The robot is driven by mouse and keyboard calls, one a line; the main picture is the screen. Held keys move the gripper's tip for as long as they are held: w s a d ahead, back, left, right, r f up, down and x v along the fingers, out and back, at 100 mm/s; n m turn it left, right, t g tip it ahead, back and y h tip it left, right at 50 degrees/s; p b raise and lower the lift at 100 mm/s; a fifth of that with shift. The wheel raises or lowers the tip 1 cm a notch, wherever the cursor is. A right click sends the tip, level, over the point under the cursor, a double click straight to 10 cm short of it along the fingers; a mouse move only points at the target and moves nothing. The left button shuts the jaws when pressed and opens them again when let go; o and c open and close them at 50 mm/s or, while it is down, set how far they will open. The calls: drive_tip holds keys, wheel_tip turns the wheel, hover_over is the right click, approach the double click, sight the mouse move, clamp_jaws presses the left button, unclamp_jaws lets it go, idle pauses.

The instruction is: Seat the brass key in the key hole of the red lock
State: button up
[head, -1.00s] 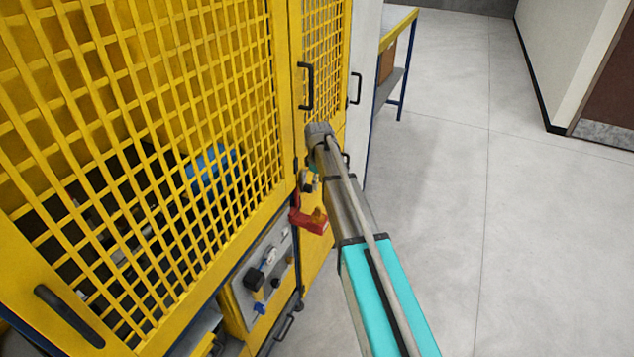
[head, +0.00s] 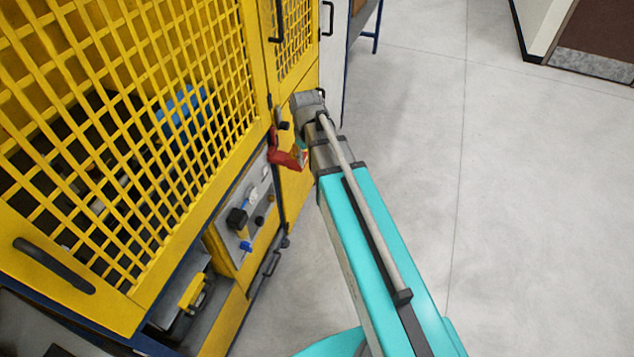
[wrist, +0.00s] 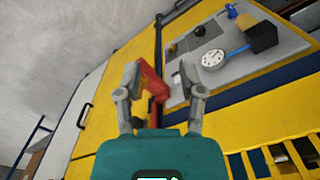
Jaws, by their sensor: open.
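The red lock (head: 287,156) is on the yellow cabinet, at the seam beside the mesh door, left of my wrist in the head view. In the wrist view its red body (wrist: 151,80) shows between my gripper's fingers, partly covered by the left one. My gripper (wrist: 161,74) is open, its fingers spread to either side of the red lock. I cannot tell whether they touch it. In the head view the fingers are mostly hidden by my wrist. I cannot make out the brass key or the key hole in any view.
A grey panel (head: 262,196) beside the lock carries a black block (head: 237,218), a round gauge (wrist: 213,59) and a blue-handled part. Black door handles (head: 278,20) stick out above. Open floor (head: 540,210) lies to the right.

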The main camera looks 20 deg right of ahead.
drive_tip(key=s+m, duration=0.4)
drive_tip(key=s, duration=0.6)
drive_tip(key=shift+s, duration=0.3)
